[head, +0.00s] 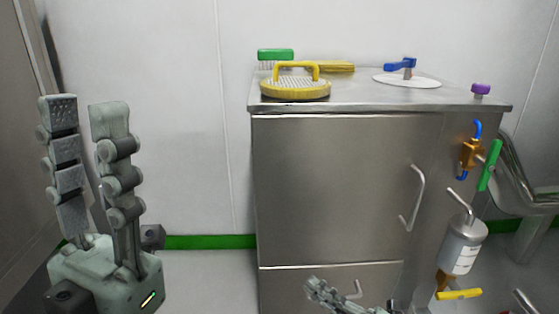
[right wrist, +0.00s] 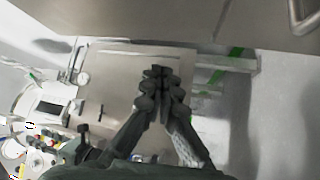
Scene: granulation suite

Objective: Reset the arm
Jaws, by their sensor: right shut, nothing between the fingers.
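My left gripper (head: 83,102) stands upright at the left of the head view, its two jointed grey fingers apart and nothing between them. My right gripper (head: 315,284) shows only in part at the bottom edge of the head view, in front of the lower part of the steel cabinet (head: 330,190). In the right wrist view the fingers of the right gripper (right wrist: 160,70) meet at the tips, shut and empty.
On the cabinet top are a yellow round sieve-like piece with a handle (head: 296,90), a green-backed brush (head: 276,54), a white disc with a blue handle (head: 407,80) and a purple knob (head: 481,89). A metal canister (head: 463,245) hangs at the cabinet's right. A pressure gauge (right wrist: 84,78) shows in the wrist view.

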